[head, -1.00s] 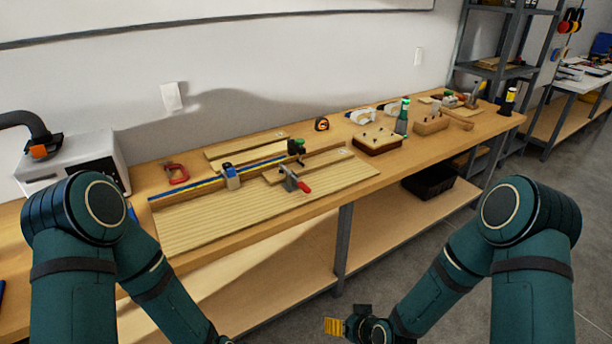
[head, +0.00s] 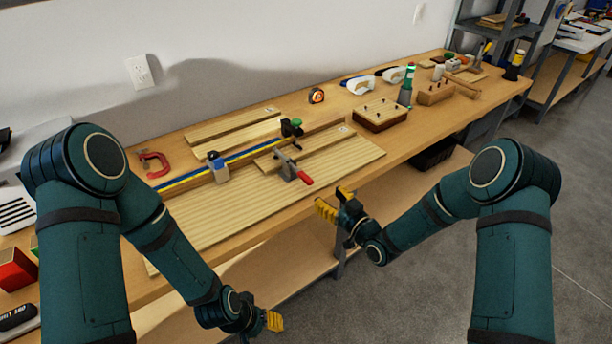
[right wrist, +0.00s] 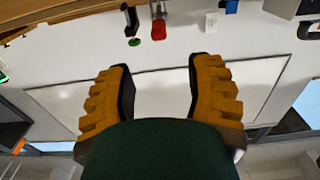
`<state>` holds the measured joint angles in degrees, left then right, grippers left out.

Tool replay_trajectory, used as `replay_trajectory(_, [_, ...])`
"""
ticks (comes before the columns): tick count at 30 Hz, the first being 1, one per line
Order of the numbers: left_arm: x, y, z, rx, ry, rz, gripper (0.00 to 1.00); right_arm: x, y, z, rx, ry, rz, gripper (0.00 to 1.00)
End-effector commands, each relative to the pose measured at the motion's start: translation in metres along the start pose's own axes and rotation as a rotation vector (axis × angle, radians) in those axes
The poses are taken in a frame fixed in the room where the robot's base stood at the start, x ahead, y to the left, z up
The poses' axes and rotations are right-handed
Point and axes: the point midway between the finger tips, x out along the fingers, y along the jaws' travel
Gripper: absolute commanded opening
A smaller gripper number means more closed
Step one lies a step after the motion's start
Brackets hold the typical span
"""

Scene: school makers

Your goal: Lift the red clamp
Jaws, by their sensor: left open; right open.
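A red C-shaped clamp (head: 153,165) lies on the workbench near the wall, at the left of the wooden boards in the head view. A metal toggle clamp with a red handle (head: 293,170) stands on the boards further right. My right gripper (head: 335,202) is open and empty at the bench's front edge, to the right of and apart from both clamps. Its two yellow fingers also show spread in the right wrist view (right wrist: 160,85). My left gripper (head: 268,321) is low in front of the bench, open and away from both clamps.
A blue-and-yellow bar clamp (head: 235,162) lies across the ribbed board (head: 240,205). A tape measure (head: 316,96), safety glasses (head: 360,84), a pegged wooden block (head: 381,114) and a green-capped bottle (head: 406,88) stand further right. A red box (head: 15,268) is at left.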

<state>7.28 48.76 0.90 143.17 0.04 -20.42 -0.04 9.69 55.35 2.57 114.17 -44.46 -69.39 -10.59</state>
Motion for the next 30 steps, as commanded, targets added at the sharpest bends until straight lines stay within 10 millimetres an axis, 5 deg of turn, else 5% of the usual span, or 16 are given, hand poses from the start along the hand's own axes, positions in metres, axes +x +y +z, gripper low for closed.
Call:
replay_trajectory(15, [0.012, -0.005, -0.002, 0.001, 0.007, 0.0, 0.47, 0.094, -0.001, 0.002, -0.001, 0.0, -0.001, 0.53])
replay_trajectory(30, [0.013, -0.005, -0.002, 0.001, 0.008, 0.0, 0.47, 0.11, 0.0, 0.001, 0.002, -0.002, 0.001, 0.53])
